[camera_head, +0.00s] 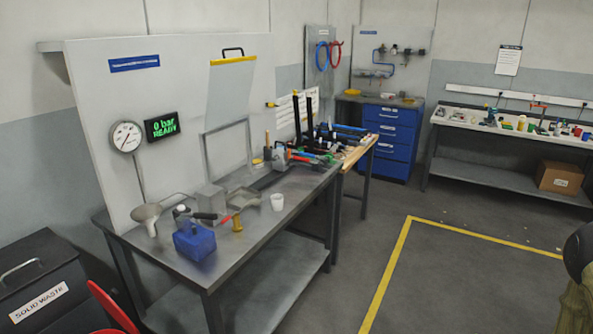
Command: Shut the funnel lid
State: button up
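A grey, round funnel-like piece (146,214) stands at the left end of the steel workbench (262,219), below the pressure gauge. It is small in view, and I cannot make out a separate lid or tell whether one is open or shut. My gripper is not in view.
A blue box-shaped item (194,242), a yellow-brown piece (237,222) and a white cup (277,201) stand near the funnel. A solid waste bin (45,285) is left of the bench. A dark olive shape (578,275) cuts the right edge. Floor in front is open.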

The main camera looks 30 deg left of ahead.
aim_at(106, 299)
jog(key=i, duration=1.85)
jog(key=u, duration=2.3)
jog(key=k, duration=0.85)
jog(key=u, duration=1.15)
jog(key=i, duration=0.4)
